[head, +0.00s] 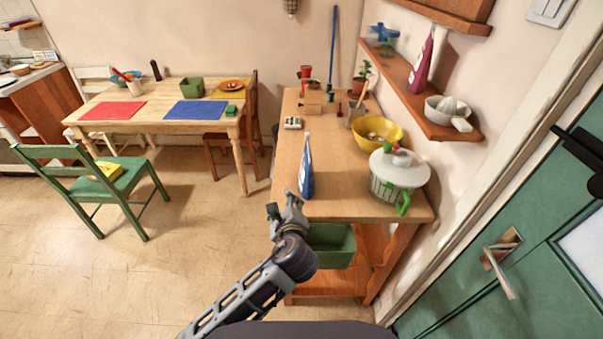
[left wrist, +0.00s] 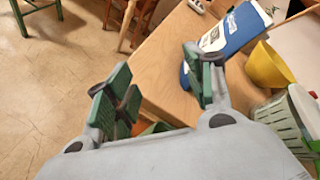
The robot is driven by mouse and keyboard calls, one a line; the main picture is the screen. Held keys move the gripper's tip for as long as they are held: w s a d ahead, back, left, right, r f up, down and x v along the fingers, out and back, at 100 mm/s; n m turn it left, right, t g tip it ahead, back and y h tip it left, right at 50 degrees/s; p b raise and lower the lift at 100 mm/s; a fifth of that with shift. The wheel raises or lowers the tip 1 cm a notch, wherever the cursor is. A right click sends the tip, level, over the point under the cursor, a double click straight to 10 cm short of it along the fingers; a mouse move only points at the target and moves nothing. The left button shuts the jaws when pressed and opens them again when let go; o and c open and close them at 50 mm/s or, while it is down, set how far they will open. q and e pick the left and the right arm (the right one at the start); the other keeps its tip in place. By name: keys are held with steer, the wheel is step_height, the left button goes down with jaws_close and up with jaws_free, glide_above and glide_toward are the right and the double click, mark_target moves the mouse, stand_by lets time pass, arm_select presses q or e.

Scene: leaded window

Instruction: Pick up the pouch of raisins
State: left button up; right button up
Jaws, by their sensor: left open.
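A blue pouch with a pale top (head: 307,172) stands upright near the left edge of the wooden worktable (head: 335,150); I take it for the raisin pouch. In the left wrist view the pouch (left wrist: 240,27) shows blue with a white band and small lettering, too small to read. My left gripper (head: 283,204) is open and empty, just left of the pouch and nearer to me. In the left wrist view the gripper (left wrist: 160,88) has its right finger in front of the pouch's lower part, with the pouch outside the gap. My right gripper is not in view.
A white-and-green strainer pot (head: 398,172) and a yellow bowl (head: 377,132) stand right of the pouch. A grey gadget (head: 292,123) lies behind it. A green bin (head: 331,246) sits below the tabletop. Open floor lies to the left.

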mark_target(308, 168)
arm_select(q)
steer(key=w+d+r+m+t+h, duration=0.1)
steer(key=w+d+r+m+t, duration=0.2)
steer(key=m, duration=0.7)
steer(key=d+r+t, duration=0.1)
steer(key=d+r, duration=0.1)
steer(key=d, duration=0.1)
steer(key=shift+d+r+m+t+h, duration=0.35)
steer(key=shift+r+m+t+h, duration=0.05)
steer(key=shift+w, duration=0.2)
steer(key=w, duration=0.7)
steer(key=shift+a+p, duration=0.1)
steer(key=shift+p, duration=0.2)
steer(key=shift+w, duration=0.7)
steer(key=shift+w+p, duration=0.4)
steer(key=shift+w, duration=2.15)
steer(key=shift+c, duration=0.4)
